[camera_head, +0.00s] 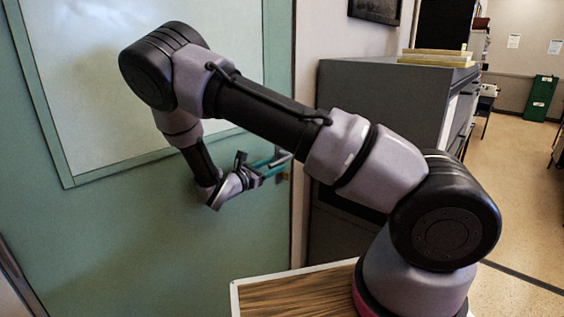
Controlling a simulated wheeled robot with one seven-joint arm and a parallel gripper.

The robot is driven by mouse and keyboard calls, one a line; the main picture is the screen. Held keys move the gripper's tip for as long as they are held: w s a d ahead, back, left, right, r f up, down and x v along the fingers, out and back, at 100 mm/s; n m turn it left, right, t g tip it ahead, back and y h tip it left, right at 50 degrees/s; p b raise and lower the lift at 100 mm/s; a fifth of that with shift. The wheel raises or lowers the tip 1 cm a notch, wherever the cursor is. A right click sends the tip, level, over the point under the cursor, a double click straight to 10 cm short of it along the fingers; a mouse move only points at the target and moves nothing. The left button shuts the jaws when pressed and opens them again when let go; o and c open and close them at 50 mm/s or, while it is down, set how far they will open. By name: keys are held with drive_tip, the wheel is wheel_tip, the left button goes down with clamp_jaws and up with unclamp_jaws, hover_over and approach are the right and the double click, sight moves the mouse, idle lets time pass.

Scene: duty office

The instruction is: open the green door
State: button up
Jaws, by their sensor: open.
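The green door (130,235) fills the left of the view, with a large pale panel (85,90) set in its upper part. It looks shut against the frame at its right edge. The door handle (284,160) is a small metallic piece near that edge, partly hidden by my gripper. My gripper (272,166) is open at the handle, its fingers pointing right. I cannot tell whether the fingers touch the handle or surround it.
A grey cabinet (375,98) with flat yellowish items (436,57) on top stands right of the door. A wood-topped surface (290,297) is below my arm. Open floor (515,190) runs back on the right, toward a small green cabinet (540,98).

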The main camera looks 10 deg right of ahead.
drive_tip(key=shift+x, duration=2.4)
clamp_jaws()
